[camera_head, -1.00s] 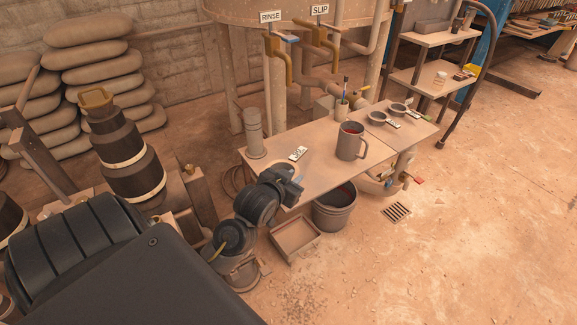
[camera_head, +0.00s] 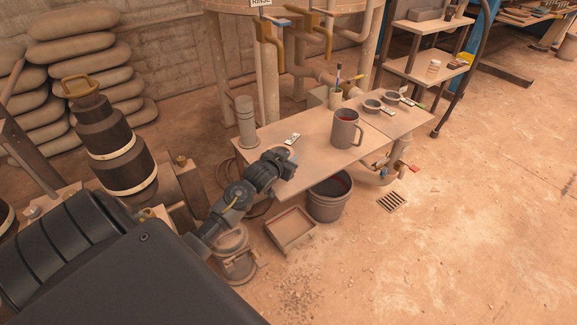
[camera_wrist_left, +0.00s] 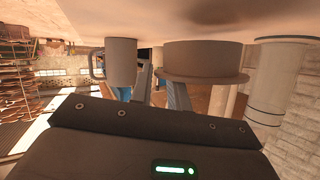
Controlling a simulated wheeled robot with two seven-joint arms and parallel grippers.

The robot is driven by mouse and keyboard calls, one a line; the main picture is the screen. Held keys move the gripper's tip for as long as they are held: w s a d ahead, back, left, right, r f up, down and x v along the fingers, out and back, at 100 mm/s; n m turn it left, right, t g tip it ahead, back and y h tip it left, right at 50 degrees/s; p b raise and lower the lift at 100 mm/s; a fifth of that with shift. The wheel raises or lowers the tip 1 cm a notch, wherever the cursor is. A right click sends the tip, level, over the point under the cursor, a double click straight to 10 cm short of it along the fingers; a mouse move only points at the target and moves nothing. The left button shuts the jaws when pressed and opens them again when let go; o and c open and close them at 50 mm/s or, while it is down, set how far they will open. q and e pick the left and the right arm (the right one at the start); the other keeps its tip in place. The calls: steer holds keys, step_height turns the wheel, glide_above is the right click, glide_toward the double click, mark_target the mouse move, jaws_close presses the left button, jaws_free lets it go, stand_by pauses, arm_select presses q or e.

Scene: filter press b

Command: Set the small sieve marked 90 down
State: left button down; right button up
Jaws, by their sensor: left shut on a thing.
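My left gripper (camera_head: 288,158) is over the near left part of the bench top (camera_head: 318,158). In the left wrist view, which is upside down, its fingers (camera_wrist_left: 160,85) are shut on the small sieve (camera_wrist_left: 203,58), a round rimmed piece close to the bench surface. I cannot tell whether it touches the surface. In the head view the gripper hides most of it, and its 90 mark is not readable. A white tag with dark marks (camera_head: 293,138) shows just beyond the gripper; I cannot tell whether it is attached to the sieve. My right gripper is not in view.
A grey mug (camera_head: 346,128) with red inside stands right of the gripper. A grey cylinder (camera_head: 246,120) stands at the bench's left end. Two other tagged sieves (camera_head: 373,105) and a brush cup (camera_head: 336,97) are at the back. A bucket (camera_head: 329,203) stands below.

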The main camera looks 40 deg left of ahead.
arm_select(q)
step_height(320, 180, down, 3)
steer(key=shift+r, duration=0.1)
steer(key=c, duration=1.3)
jaws_free()
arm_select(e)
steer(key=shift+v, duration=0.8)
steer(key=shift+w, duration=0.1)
